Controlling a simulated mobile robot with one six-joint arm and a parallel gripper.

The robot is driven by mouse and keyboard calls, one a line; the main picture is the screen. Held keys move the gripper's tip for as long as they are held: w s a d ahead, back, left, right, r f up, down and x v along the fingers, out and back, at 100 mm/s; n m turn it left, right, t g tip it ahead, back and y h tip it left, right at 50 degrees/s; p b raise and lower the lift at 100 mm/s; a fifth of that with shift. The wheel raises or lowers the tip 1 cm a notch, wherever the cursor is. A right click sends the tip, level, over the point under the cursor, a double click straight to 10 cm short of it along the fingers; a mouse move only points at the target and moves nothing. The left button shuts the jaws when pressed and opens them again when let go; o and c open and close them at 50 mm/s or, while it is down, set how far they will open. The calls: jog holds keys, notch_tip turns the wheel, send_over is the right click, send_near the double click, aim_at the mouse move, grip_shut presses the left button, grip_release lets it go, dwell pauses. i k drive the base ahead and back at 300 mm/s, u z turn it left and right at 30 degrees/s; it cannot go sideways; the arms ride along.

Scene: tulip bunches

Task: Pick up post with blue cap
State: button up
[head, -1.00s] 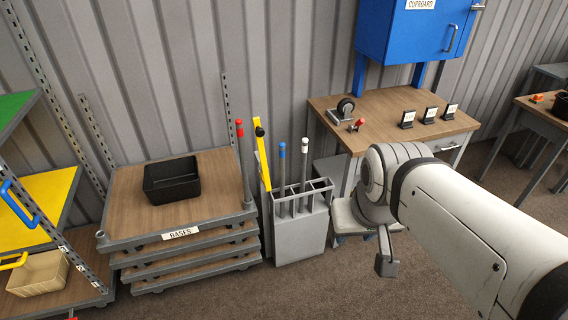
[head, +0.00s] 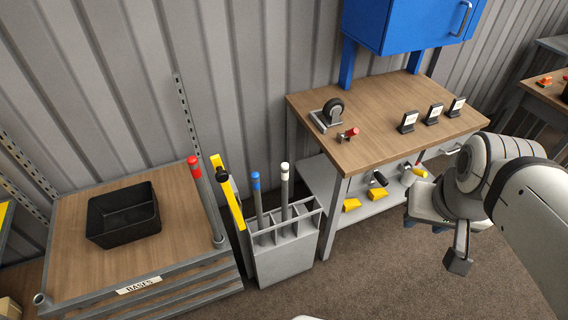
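The post with the blue cap (head: 257,198) stands nearly upright in a grey slotted holder (head: 284,262) on the floor. A grey post with a white cap (head: 285,187) stands to its right in the same holder. My gripper (head: 459,252) hangs at the right end of the view, well right of the holder and apart from both posts. Only a dark grey part of it shows below my white arm, and its fingers are not clear enough to tell their opening. The lower ends of both posts are hidden inside the holder.
A yellow bar with a black knob (head: 229,197) and a red-capped post (head: 205,195) stand left of the holder. The stack labelled BASES carries a black bin (head: 123,215). A wooden workbench (head: 385,145) stands behind right. The floor in front is clear.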

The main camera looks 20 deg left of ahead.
aim_at(254, 176)
jog(key=u, duration=0.2)
jog(key=i, duration=1.05)
jog(key=u, duration=0.65)
